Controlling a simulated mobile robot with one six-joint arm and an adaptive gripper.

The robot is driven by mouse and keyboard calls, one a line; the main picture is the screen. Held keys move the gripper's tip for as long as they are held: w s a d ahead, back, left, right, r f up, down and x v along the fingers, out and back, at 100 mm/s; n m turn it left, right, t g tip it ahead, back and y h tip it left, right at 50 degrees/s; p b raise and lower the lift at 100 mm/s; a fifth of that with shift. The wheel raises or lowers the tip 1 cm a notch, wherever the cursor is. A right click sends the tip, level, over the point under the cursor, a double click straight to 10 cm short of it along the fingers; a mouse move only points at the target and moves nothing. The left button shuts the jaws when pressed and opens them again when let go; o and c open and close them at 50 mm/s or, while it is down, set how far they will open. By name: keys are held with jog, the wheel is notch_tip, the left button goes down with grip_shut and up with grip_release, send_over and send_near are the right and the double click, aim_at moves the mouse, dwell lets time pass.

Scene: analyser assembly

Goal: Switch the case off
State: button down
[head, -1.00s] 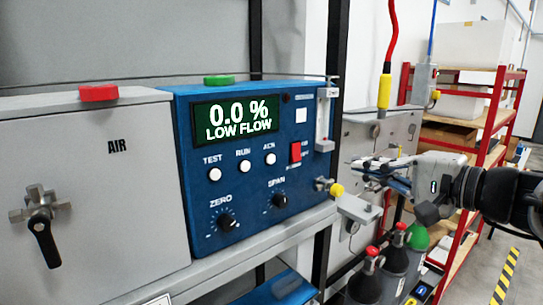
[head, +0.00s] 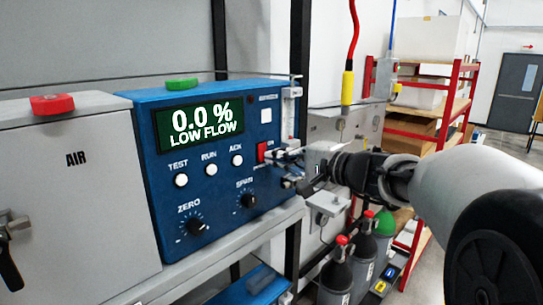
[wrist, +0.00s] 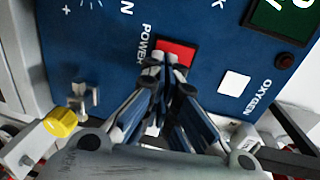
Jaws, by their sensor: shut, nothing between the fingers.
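The case is a blue analyser box (head: 215,215) on a grey shelf. Its lit display (head: 199,121) reads "0.0 %" and "LOW FLOW". The red power switch (head: 263,149) sits on the right part of its front panel. In the wrist view the red switch (wrist: 180,50) lies beside the "POWER" label. My gripper (wrist: 164,63) is shut and empty, its fingertips at the switch's lower edge and overlapping it. I cannot tell whether they touch it. In the head view my gripper (head: 290,157) reaches the panel from the right.
A white square (wrist: 234,83) and the "OXYGEN" label are near the switch. A yellow knob (wrist: 62,122) juts out below the panel's corner. Three white buttons and two black dials are left of the switch. Gas cylinders (head: 337,278) stand below.

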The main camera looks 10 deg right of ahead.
jog(key=shift+f, duration=0.1)
dwell(0.3)
jog(key=b, duration=0.4)
jog(key=shift+w+a+t+y, duration=0.2)
jog(key=shift+w+t+y, duration=0.1)
jog(key=shift+f, duration=0.1)
